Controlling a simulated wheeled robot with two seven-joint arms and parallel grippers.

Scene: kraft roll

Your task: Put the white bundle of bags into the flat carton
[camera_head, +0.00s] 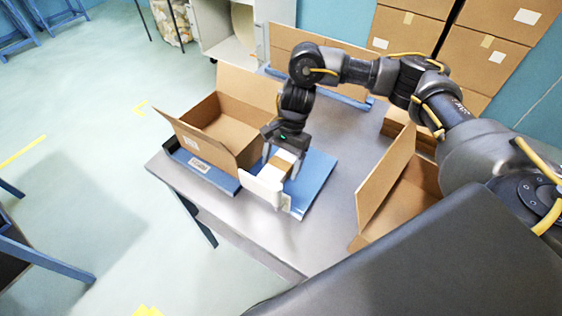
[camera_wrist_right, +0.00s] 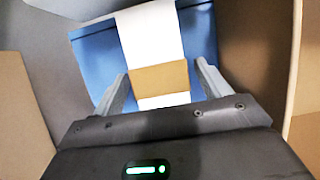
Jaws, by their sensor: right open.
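The white bundle of bags (camera_head: 264,188) has a brown paper band and lies on a blue tray (camera_head: 318,172) on the grey table. In the right wrist view the bundle (camera_wrist_right: 150,36) runs away from me, with its band (camera_wrist_right: 159,79) between my fingers. My right gripper (camera_head: 283,168) is open over the bundle, one finger on each side; I cannot tell whether they touch it. An open brown carton (camera_head: 212,128) stands left of the bundle, and another open carton (camera_head: 385,186) stands to the right. I cannot tell which is the flat carton. My left gripper is out of view.
The left carton's raised flaps stand close to my right gripper. A blue tray edge with a label (camera_head: 200,166) lies in front of that carton. Stacked closed cartons (camera_head: 490,52) stand at the back right. Bare table (camera_head: 258,230) shows at the front.

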